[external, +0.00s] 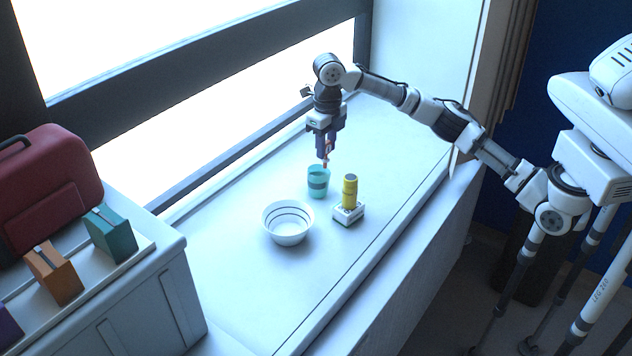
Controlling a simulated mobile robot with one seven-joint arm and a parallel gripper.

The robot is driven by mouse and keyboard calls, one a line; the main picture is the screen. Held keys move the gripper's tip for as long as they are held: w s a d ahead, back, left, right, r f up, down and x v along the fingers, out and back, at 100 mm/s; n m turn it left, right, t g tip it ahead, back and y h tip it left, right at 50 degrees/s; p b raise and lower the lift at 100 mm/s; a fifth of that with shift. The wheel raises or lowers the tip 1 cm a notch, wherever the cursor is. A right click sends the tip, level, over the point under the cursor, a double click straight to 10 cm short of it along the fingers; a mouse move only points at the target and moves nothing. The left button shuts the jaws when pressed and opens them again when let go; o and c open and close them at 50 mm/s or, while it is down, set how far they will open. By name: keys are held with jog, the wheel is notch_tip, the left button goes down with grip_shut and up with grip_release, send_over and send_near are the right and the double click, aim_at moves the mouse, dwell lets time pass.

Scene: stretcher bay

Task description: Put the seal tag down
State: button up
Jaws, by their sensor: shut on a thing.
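My gripper (326,152) points down above the white counter. It is shut on the seal tag (327,153), a small red piece showing between and below the fingers. Part of the tag is hidden by the fingers. A teal cup (318,187) with a dark band stands just below the gripper. The tag's lower end is close above the cup's rim; I cannot tell whether it touches or reaches inside.
A white bowl (288,235) stands in front of the cup. A yellow cylinder (349,190) stands upright on a white block (347,213) to the right. The counter (240,290) is clear at the front. A red case (45,190) and several coloured boxes are at left.

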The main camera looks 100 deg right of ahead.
jog(key=w+a, duration=0.5)
jog(key=a, duration=0.4)
jog(key=w+a, duration=0.4)
jog(key=a, duration=0.5)
jog(key=shift+w+f, duration=0.2)
jog(key=shift+f, duration=10)
jog(key=o, duration=0.9)
jog(key=shift+f, duration=0.15)
jog(key=shift+o, duration=0.2)
notch_tip(320, 180, up, 12)
jog(key=b, duration=0.1)
